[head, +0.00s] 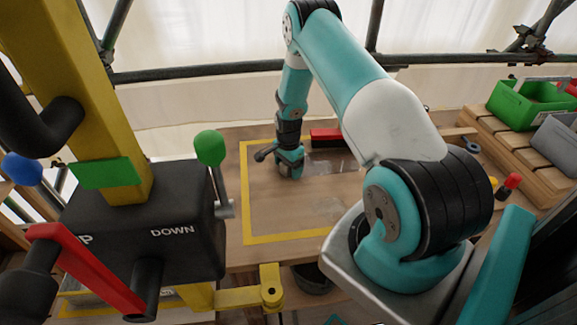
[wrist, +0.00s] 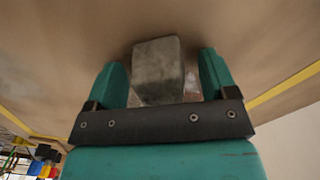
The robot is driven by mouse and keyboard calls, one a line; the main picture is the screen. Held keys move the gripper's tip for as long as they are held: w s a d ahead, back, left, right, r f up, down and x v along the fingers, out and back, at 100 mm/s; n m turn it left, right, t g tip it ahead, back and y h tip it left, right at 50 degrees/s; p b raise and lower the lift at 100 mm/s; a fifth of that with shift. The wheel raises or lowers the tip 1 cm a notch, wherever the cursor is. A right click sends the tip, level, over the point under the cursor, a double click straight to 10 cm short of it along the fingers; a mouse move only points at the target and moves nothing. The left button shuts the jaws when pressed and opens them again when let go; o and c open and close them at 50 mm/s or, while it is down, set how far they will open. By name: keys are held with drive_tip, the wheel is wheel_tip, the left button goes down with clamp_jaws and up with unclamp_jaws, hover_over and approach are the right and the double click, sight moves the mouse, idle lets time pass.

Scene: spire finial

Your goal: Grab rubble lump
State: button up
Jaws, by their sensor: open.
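A grey rubble lump (wrist: 157,68) shows in the wrist view, a rough block on the wooden surface. It sits between the two teal fingers of my gripper (wrist: 163,78), with a small gap seen on each side. The gripper is open. The lower part of the lump is hidden behind the dark gripper bar. In the head view my gripper (head: 290,165) is low over the wooden table (head: 270,205), inside a yellow-taped area. The lump is hard to make out there behind the gripper.
A red-and-black brush-like block (head: 326,134) lies behind my gripper. A control box with levers (head: 145,235) stands at the front left. A green bin (head: 530,102) sits on wooden slats at the right. A dark bucket (head: 312,278) is below the table's front edge. The taped area's front is clear.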

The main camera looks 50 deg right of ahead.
drive_tip(key=shift+c, duration=0.2)
drive_tip(key=c, duration=1.1)
drive_tip(key=shift+o, duration=0.2)
drive_tip(key=shift+r, duration=0.2)
